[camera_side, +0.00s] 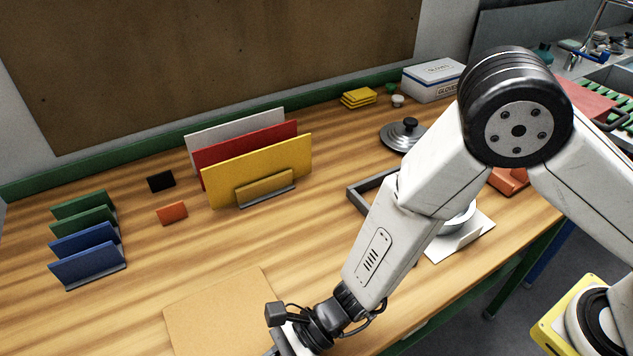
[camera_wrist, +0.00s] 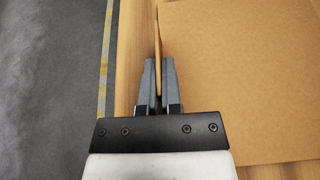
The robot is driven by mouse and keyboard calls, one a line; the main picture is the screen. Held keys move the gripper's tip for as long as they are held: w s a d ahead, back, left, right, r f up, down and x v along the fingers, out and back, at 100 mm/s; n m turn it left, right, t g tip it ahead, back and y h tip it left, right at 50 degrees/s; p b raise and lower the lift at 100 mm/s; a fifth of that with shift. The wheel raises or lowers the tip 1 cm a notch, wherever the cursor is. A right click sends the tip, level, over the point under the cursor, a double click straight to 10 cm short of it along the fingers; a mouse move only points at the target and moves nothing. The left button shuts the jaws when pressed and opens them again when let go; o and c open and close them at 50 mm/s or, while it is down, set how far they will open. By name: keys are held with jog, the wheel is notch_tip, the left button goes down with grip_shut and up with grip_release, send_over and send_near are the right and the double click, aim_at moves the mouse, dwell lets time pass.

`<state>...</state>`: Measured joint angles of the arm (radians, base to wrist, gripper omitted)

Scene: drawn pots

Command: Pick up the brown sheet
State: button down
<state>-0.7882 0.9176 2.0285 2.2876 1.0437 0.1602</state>
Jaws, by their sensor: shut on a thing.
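The brown sheet (camera_side: 215,312) lies on the wooden bench at the bottom of the side view, cut off by the picture's lower edge. In the wrist view the brown sheet (camera_wrist: 245,75) fills the right side, with its left edge running in between the two fingers. My gripper (camera_wrist: 158,66) is shut on that edge, one finger on each side of it. In the side view the fingertips are out of sight below the picture. The sheet looks flat; I cannot tell whether any of it is off the bench.
A rack with yellow (camera_side: 270,165), red and white panels stands behind the sheet. Green and blue panels (camera_side: 85,255) stand at the left. The bench edge drops to grey floor (camera_wrist: 45,90).

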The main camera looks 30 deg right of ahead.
jog(key=shift+r, duration=4.85)
jog(key=shift+w, duration=0.1)
